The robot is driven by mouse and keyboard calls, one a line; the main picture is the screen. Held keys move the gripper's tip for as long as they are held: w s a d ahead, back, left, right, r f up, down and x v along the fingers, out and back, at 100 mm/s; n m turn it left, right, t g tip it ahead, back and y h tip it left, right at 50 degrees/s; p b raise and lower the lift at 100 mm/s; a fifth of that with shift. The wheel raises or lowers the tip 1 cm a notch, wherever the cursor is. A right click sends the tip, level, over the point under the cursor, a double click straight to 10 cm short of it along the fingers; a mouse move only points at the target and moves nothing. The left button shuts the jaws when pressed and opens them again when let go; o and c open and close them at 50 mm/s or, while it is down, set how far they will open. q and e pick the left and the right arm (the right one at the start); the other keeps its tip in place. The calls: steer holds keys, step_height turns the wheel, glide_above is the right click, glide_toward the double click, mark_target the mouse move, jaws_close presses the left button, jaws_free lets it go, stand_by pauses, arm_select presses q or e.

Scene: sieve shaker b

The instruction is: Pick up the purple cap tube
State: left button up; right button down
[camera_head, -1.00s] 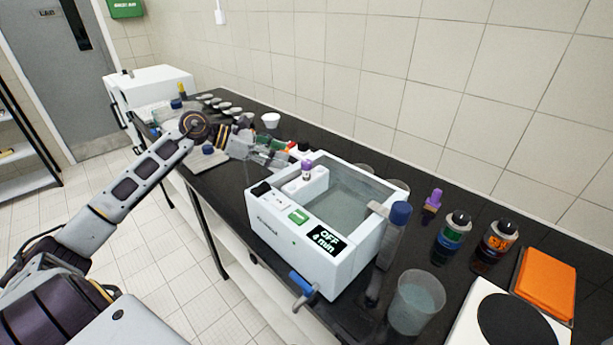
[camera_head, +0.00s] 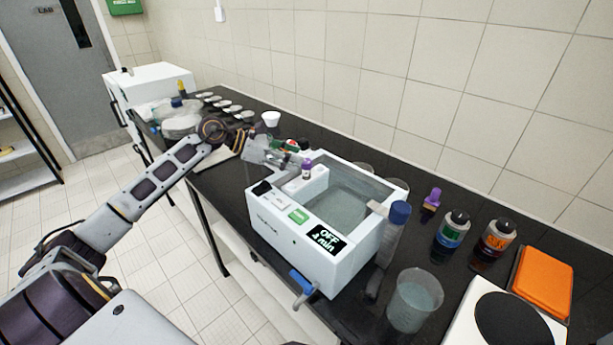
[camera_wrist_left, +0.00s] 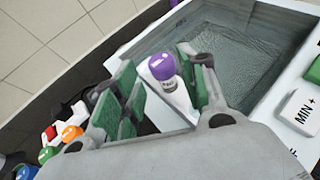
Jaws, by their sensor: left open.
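The purple cap tube (camera_head: 307,170) stands upright in the white holder at the back left of the white water bath (camera_head: 268,225). In the left wrist view the purple cap tube (camera_wrist_left: 162,68) shows its cap and a short clear part with a label; its lower part is hidden in the holder. My left gripper (camera_head: 292,158) is open beside the tube at the bath's far left corner. In the wrist view, the green-padded fingers of my left gripper (camera_wrist_left: 158,60) lie on either side of the tube, apart from it. My right gripper is out of view.
A blue-capped tube (camera_head: 394,236) stands at the bath's right side. Small bottles (camera_wrist_left: 70,133) lie close by my left gripper.

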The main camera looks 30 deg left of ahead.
mark_target(306, 160)
arm_select(q)
steer(key=shift+p+x, duration=0.7)
steer(key=shift+x, duration=0.75)
steer(key=shift+w+d+f, duration=0.15)
steer(key=shift+w+d, duration=0.25)
steer(key=shift+d, duration=0.2)
steer(key=shift+w+d+f, duration=0.25)
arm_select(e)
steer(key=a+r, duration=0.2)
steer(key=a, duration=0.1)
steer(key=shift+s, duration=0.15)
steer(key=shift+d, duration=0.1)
arm_select(q)
steer(key=shift+c, duration=0.2)
steer(key=c, duration=0.8)
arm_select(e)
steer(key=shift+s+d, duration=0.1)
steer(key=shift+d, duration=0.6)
